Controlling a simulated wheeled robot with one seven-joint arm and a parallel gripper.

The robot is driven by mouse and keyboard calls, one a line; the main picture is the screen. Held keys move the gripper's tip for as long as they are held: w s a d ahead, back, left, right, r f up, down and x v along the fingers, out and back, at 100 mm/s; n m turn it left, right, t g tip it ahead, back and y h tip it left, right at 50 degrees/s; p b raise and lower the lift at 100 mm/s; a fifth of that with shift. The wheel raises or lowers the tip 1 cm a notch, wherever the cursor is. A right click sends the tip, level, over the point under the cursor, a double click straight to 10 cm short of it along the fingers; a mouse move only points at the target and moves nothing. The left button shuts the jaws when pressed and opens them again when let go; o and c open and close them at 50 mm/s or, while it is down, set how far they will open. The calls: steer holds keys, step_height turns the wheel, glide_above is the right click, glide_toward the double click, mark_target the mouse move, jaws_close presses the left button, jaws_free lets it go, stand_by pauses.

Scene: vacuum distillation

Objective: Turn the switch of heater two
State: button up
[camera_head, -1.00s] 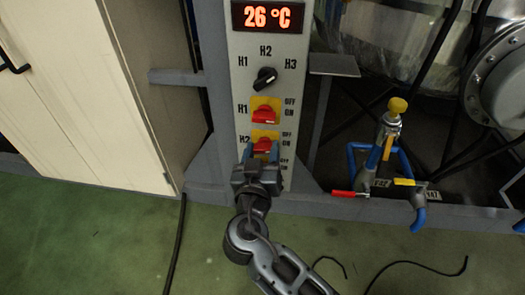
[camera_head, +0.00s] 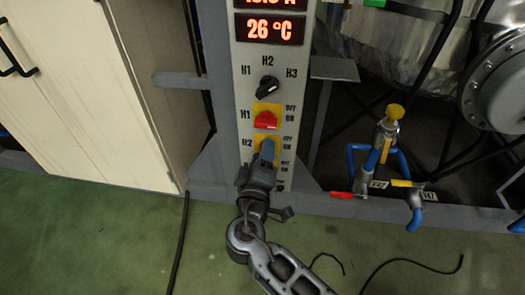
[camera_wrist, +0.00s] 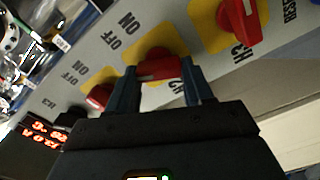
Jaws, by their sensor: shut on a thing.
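The heater two switch, a red knob on a yellow plate labelled H2, sits between my fingertips in the wrist view (camera_wrist: 158,64). My gripper (camera_wrist: 159,72) is shut on this knob, one blue finger on each side. In the head view, my gripper (camera_head: 266,150) is at the H2 row of the grey control panel (camera_head: 245,75); the fingers hide the H2 knob there, though part of its yellow plate shows. ON and OFF labels stand beside the plate. The knob's exact angle is hard to read.
The red H1 switch (camera_head: 265,120) is just above, and the red H3 switch (camera_wrist: 240,22) is close on the other side. Valves with blue pipes (camera_head: 388,150) stand to the right.

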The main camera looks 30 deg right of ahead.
steer(key=n+p, duration=0.2)
steer(key=n, duration=0.2)
steer(key=shift+f+n, duration=0.1)
steer(key=shift+n, duration=0.3)
steer(key=shift+a, duration=0.1)
stand_by(0.3)
steer(key=o, duration=1)
steer(key=shift+o, duration=0.2)
steer(key=p+v, duration=0.1)
steer(key=v, duration=0.6)
steer(key=shift+s+a, duration=0.2)
steer(key=shift+s, duration=0.1)
